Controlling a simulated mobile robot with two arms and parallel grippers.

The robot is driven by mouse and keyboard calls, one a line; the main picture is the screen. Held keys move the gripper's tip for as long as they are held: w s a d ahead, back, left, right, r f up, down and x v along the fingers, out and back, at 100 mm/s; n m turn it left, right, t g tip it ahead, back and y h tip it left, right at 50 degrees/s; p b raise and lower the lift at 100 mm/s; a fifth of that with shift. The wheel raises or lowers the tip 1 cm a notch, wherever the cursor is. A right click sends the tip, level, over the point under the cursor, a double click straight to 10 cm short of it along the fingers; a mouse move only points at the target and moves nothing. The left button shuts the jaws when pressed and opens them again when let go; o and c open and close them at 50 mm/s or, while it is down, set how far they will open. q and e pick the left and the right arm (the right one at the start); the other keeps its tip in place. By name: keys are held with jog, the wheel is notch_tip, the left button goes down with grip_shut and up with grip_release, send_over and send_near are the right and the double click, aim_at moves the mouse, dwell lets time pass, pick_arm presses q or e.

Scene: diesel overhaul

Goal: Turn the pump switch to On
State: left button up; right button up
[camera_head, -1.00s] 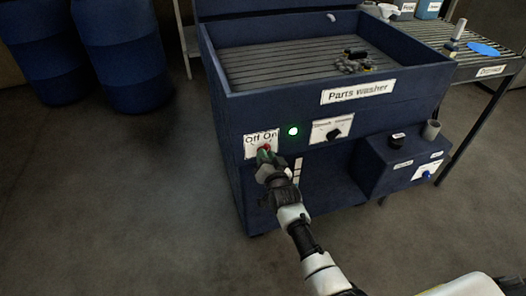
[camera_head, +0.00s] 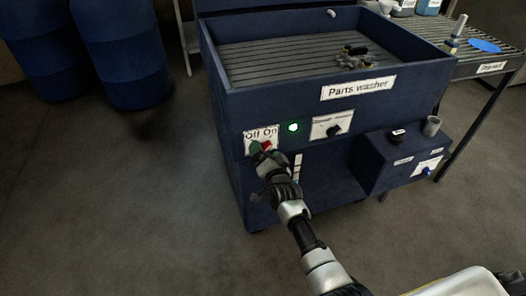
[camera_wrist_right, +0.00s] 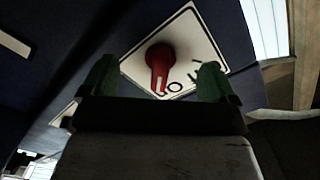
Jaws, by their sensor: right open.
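The pump switch is a red knob (camera_wrist_right: 160,62) on a white plate (camera_wrist_right: 190,45) on the front of the blue parts washer (camera_head: 290,105). In the head view the plate reads "Off On" (camera_head: 261,135), and the knob (camera_head: 267,145) is partly hidden by my right gripper (camera_head: 261,149). In the right wrist view my right gripper (camera_wrist_right: 156,80) is open, its green fingers on either side of the knob. I cannot tell whether they touch it. The knob's handle points down in that view, near partly hidden lettering. My left gripper is not in view.
A green lamp (camera_head: 293,127) glows right of the switch. Beyond it is a dark knob (camera_head: 334,129) on another plate. A blue box (camera_head: 400,160) juts out lower right. Parts (camera_head: 356,59) lie in the washer basin. Blue barrels (camera_head: 122,50) stand at the left; floor there is clear.

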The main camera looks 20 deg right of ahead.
dwell(0.3)
jog(key=shift+s+r+p, duration=0.2)
jog(key=shift+s+p, duration=0.9)
jog(key=shift+s, duration=0.15)
pick_arm(q)
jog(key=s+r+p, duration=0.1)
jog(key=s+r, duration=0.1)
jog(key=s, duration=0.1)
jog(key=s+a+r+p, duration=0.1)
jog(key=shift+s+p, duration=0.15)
jog(key=shift+p, duration=0.2)
pick_arm(e)
jog(key=s, duration=0.4)
jog(key=shift+s+d+f, duration=0.15)
jog(key=shift+s, duration=0.1)
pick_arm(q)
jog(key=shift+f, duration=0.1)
